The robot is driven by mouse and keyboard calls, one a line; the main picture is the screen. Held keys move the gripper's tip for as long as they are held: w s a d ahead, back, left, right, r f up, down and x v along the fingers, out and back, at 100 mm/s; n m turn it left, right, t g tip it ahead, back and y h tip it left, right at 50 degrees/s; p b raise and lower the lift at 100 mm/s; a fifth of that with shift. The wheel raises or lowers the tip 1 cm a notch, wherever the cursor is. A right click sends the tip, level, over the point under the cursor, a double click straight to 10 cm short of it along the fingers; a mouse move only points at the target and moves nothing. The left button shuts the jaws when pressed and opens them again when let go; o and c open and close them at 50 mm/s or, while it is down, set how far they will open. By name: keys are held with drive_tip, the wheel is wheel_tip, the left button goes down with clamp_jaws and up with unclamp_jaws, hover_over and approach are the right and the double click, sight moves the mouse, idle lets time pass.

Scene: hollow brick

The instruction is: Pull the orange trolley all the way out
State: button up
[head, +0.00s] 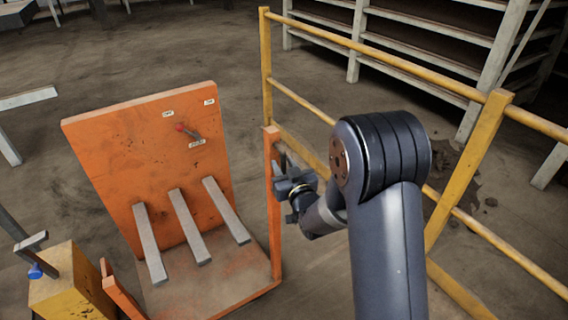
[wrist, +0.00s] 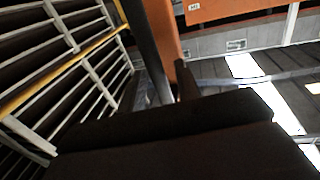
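The orange trolley (head: 150,160) stands on the floor left of the middle in the head view. In the wrist view, dark finger parts (wrist: 168,75) stand on both sides of an orange strip (wrist: 166,30), probably the post. Whether they grip it is unclear. The far side of the gripper is hidden.
A yellow railing (head: 483,175) runs close behind and right of my arm. Grey shelving (head: 420,45) stands beyond it. A yellow block (head: 72,285) with a blue-tipped lever is at lower left. Bare floor lies behind the trolley.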

drive_tip(key=shift+w+a, duration=0.1)
drive_tip(key=shift+w, duration=0.1)
clamp_jaws()
idle(0.3)
